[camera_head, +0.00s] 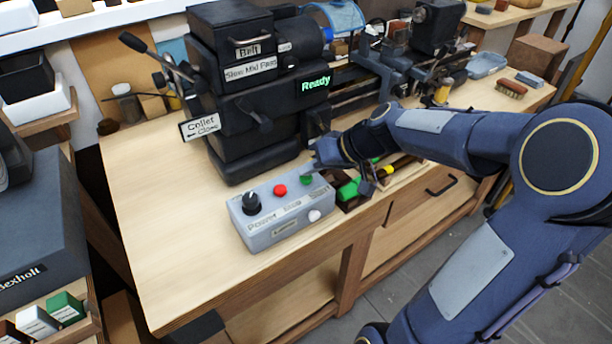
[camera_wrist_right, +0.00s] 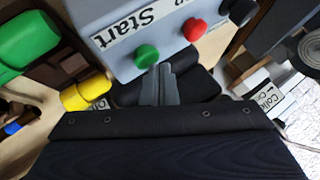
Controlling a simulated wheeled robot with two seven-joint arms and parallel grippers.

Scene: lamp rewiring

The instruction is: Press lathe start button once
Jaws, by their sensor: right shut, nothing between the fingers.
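The lathe's grey control box (camera_head: 268,233) stands on the wooden bench in front of the black lathe (camera_head: 240,100), whose green display (camera_head: 315,84) reads "Ready". The green start button (camera_head: 306,181) is at the right end of the box top, beside a red button (camera_head: 280,190) and a black knob (camera_head: 252,203). In the right wrist view the green button (camera_wrist_right: 146,56) sits by a "Start" label (camera_wrist_right: 137,22). My right gripper (camera_head: 314,166) is shut and empty, with its fingertips close to the green button. I cannot tell whether they touch. My left gripper is out of view.
A green-handled tool (camera_head: 349,188) lies right of the box, and a yellow piece (camera_wrist_right: 84,94) shows in the wrist view. The bench (camera_head: 150,220) is clear left of the box.

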